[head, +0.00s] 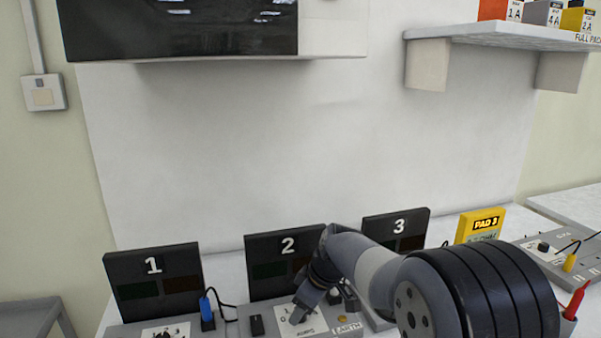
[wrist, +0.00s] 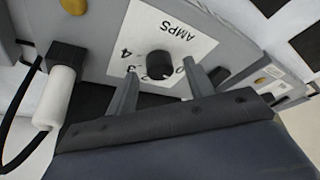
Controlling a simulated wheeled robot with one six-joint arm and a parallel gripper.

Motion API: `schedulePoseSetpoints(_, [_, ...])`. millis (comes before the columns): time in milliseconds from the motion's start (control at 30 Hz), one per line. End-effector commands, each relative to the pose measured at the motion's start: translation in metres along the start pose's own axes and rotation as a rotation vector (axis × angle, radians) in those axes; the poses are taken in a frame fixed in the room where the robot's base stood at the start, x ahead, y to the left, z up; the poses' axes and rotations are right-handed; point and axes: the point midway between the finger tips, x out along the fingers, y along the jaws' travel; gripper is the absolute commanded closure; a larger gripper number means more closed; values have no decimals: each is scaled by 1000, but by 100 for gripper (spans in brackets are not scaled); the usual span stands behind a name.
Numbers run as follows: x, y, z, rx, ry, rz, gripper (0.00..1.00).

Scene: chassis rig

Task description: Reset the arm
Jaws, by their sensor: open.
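My gripper (head: 301,314) is low over the panel in front of the black board marked 2 (head: 262,267) in the head view. My arm comes in from the lower right and hides part of this panel. In the wrist view, my gripper (wrist: 160,88) is open, with two grey fingers apart. A round black knob (wrist: 159,65) on a white label reading AMPS shows between the fingertips. I cannot tell whether the fingers touch it. Nothing is seen held.
Black boards marked 1 (head: 153,277) and 3 (head: 398,226) stand either side. A blue plug (head: 206,306) with a black cable stands left. A yellow pad (head: 480,224) is right. A screen (head: 180,28) and a shelf (head: 500,33) with boxes are above. A white plug (wrist: 55,97) is beside my gripper.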

Motion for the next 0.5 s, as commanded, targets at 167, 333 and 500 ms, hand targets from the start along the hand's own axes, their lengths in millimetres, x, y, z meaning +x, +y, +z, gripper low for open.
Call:
schedulePoseSetpoints(167, [-39, 1, -1, 0, 4, 7, 50])
schedulePoseSetpoints(333, [-73, 1, -1, 0, 3, 6, 50])
schedulePoseSetpoints(500, [-98, 0, 0, 0, 1, 2, 50])
